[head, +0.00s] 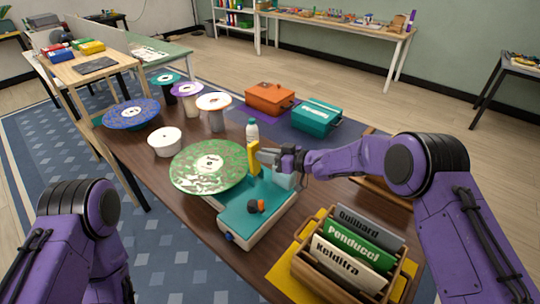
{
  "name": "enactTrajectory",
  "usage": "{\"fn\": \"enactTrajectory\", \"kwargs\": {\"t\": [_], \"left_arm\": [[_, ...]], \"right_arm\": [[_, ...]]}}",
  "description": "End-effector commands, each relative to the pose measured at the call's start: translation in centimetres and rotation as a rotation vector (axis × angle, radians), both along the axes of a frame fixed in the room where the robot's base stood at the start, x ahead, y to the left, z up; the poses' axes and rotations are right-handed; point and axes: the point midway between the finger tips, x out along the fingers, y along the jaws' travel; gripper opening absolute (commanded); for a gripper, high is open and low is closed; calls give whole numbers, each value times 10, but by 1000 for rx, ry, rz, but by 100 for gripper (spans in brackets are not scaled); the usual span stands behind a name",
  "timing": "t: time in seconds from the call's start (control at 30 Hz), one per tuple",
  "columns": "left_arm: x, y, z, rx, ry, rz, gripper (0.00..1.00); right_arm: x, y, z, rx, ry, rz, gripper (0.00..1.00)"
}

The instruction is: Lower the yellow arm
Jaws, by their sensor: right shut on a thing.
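The yellow arm (254,157) stands upright at the right edge of a large green patterned disc (205,172). The disc lies over a teal-topped base (240,215) with an orange and dark knob (257,206) on top. My right gripper (265,157) comes in from the right and is shut on the yellow arm. Its fingers hide part of the arm. My left arm shows at the lower left, but its gripper is out of the picture.
A wooden crate (318,281) with labelled sleeves stands at the front right. Several disc-topped spools, including a blue one (131,113), stand at the back left. Orange (270,98) and teal (315,118) boxes sit behind.

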Motion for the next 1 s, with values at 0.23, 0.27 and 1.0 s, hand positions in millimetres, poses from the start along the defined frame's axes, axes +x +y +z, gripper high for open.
{"fn": "enactTrajectory", "kwargs": {"t": [0.23, 0.27, 1.0], "left_arm": [[0, 0, 25, 0, 0, 0, 43], [0, 0, 26, 0, 0, 0, 43], [0, 0, 35, 0, 0, 0, 43]], "right_arm": [[12, 15, 10, -138, 125, 5, 0], [13, 17, 10, -153, 140, 7, 0], [29, 31, 7, -294, 296, 3, 0]]}}
